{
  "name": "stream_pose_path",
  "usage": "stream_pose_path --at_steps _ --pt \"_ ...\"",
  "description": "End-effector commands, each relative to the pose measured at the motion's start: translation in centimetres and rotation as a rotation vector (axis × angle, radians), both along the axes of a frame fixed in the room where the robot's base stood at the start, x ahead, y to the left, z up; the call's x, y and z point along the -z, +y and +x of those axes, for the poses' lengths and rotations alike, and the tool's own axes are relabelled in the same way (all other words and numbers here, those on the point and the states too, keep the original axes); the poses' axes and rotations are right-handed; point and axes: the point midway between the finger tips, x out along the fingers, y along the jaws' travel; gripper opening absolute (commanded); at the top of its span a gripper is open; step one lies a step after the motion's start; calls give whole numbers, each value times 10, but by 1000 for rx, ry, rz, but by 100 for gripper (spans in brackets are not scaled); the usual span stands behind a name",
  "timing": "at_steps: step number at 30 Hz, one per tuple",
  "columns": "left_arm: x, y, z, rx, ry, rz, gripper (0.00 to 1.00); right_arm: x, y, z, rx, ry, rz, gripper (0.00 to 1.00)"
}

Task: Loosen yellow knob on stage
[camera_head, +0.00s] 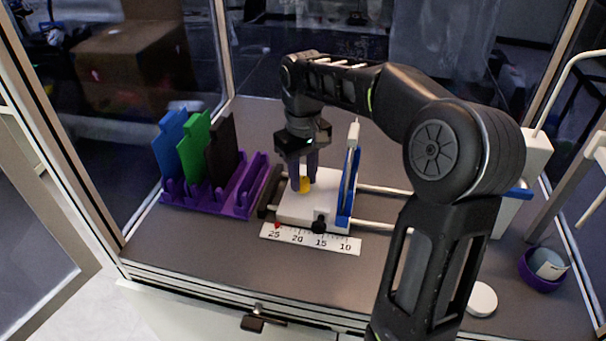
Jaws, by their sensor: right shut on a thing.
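The yellow knob (304,185) stands on the white stage (325,187) in the middle of the bench. My right gripper (303,178) points straight down over the knob, and its dark purple fingers are shut on it. The fingers hide part of the knob. My left gripper is not in view.
A purple rack (245,187) with blue (171,140), green (194,145) and black (222,148) plates stands left of the stage. A blue plate (349,185) stands at the stage's right side. A ruler (310,239) lies in front. A purple bowl (540,282) and white disc (482,299) are at right.

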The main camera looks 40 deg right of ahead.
Motion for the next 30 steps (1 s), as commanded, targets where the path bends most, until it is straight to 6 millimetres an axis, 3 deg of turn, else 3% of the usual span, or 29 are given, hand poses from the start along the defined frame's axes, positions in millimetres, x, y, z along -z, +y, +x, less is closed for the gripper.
stream_pose_path --at_steps 9,24,25,30 --pt "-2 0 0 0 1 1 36 0 0 0 -145 0 0 0" --pt "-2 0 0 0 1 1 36 0 0 0 -169 1 0 0" --pt "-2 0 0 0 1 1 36 0 0 0 -169 1 0 30" --pt "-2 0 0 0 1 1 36 0 0 0 -168 1 0 44"
